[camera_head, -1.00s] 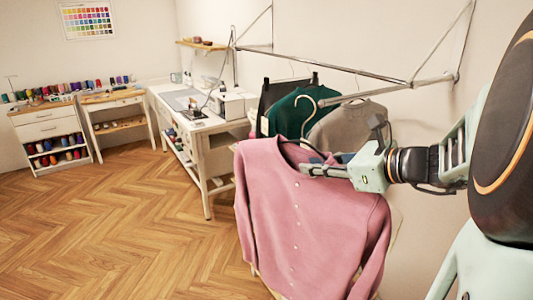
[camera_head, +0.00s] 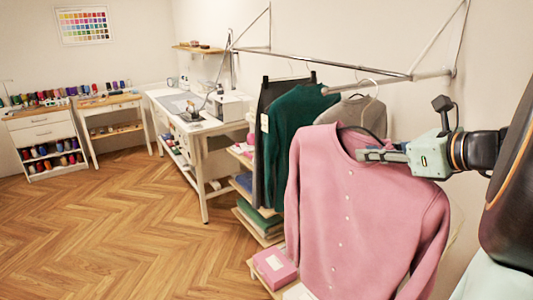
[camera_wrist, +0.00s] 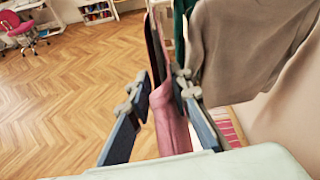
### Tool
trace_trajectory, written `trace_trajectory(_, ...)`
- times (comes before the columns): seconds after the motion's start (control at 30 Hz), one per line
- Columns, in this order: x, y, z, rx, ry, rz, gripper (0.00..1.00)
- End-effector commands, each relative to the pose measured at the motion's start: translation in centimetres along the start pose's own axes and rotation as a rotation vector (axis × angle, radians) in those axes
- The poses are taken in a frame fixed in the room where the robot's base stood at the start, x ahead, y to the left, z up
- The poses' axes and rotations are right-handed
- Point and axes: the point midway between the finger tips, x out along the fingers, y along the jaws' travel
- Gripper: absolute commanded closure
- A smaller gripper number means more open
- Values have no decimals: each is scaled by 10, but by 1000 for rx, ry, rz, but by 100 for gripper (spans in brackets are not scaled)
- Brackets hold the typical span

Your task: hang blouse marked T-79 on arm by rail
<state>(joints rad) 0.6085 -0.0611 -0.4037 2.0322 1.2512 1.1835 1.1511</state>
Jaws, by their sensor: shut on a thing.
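My gripper (camera_head: 365,155) is shut at the blouse's collar; in the wrist view pink cloth (camera_wrist: 169,122) shows between the fingers (camera_wrist: 165,95). A metal arm (camera_head: 400,82) juts from the wall rail (camera_head: 330,58).
A dark green garment (camera_head: 292,125), a black one (camera_head: 268,100) and a grey-beige one (camera_head: 350,110) hang behind the blouse; the beige one (camera_wrist: 235,50) is close in the wrist view. Shelves with a pink box (camera_head: 275,266) stand below. The wooden floor (camera_head: 150,230) at left is clear.

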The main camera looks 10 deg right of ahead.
Motion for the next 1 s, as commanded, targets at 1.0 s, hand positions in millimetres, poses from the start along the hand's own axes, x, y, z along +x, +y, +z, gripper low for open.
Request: trace_trajectory(1.0, 52, -6, 24, 11, 3, -18, 100)
